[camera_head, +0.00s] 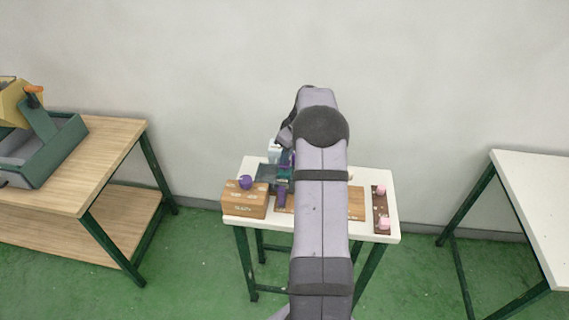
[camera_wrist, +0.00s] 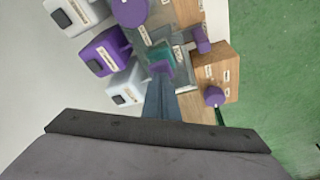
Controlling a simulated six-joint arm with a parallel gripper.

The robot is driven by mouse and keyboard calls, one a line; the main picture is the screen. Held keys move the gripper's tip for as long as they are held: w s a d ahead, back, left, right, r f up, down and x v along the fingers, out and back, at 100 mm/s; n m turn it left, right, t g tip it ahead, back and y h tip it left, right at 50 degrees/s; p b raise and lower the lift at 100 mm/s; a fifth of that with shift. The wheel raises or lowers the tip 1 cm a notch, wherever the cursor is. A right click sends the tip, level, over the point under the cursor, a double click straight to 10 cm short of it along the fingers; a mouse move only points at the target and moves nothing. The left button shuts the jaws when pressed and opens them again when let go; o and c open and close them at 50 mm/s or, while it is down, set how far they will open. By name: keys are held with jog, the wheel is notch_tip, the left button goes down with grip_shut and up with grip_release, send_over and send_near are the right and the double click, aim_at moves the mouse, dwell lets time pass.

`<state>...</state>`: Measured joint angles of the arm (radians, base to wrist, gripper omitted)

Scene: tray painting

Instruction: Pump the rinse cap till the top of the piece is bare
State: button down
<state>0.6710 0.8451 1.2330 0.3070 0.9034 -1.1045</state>
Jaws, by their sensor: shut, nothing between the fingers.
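My gripper (camera_wrist: 161,74) shows in the wrist view as a narrow blue-grey shape, its fingers shut and empty. Its tip overlaps a small purple and teal patch above a grey tray (camera_wrist: 182,62); whether they touch I cannot tell. Left of it stand a white bottle (camera_wrist: 128,90), a purple bottle (camera_wrist: 95,58) and another white bottle (camera_wrist: 92,12), each with a dark square part and a label. The labels are too small to read, so I cannot tell which is the rinse cap. The piece's top is not clearly visible. In the head view my arm hides much of this area.
A wooden box (camera_head: 236,207) with a purple knob (camera_head: 245,181) stands at the white table's (camera_head: 262,224) left front. A purple cylinder (camera_head: 281,196) is beside it.

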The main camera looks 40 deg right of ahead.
jog(key=shift+f, duration=0.35)
jog(key=shift+f+b, duration=0.6)
jog(key=shift+f, duration=0.05)
jog(key=shift+s+r, duration=0.1)
jog(key=shift+r, duration=0.05)
jog(key=shift+r+p, duration=0.95)
jog(key=shift+r, duration=0.55)
jog(key=shift+f, duration=0.2)
